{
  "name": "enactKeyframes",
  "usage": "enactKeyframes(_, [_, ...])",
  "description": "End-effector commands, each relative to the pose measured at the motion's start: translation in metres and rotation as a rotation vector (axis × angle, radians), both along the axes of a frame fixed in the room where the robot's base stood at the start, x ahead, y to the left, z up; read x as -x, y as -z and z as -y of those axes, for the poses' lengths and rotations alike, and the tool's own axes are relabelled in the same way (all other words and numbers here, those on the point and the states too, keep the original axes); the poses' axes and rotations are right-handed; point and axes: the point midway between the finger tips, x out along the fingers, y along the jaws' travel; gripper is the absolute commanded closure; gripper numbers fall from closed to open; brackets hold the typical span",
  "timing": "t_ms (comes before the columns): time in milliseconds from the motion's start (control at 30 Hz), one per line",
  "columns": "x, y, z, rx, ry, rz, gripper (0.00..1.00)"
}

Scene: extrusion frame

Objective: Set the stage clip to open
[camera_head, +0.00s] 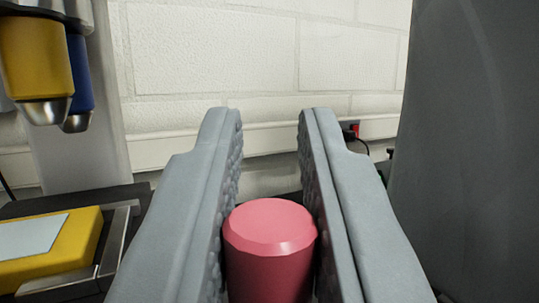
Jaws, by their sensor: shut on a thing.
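My gripper (270,135) is in the middle of the view, its two grey ridged fingers pointing away from me. It is shut on a pink-red round knob (270,235) with a bevelled flat top, low between the fingers. The lower part of the knob is out of the picture, so I cannot see what it is fixed to. At the lower left, a yellow block (50,250) with a pale blue-grey panel lies on a dark stage (122,193). A grey metal edge piece (112,252) runs along its right side; I cannot tell whether this is the stage clip.
A yellow objective (38,65) and a blue one (80,85) with metal tips hang over the stage at the upper left, before a grey column. A large dark grey surface (470,140) closes off the right. A white brick wall (250,60) stands behind.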

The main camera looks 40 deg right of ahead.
Motion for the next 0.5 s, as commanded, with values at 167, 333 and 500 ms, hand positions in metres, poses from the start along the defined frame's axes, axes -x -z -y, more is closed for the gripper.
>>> enactKeyframes(167, [0.0007, -0.0011, -0.0012, 0.001, 0.031, 0.002, 1.00])
enactKeyframes(333, [0.0009, -0.0010, -0.0014, 0.001, 0.039, 0.002, 1.00])
enactKeyframes(500, [0.0010, -0.0012, -0.0014, 0.001, 0.038, 0.002, 1.00])
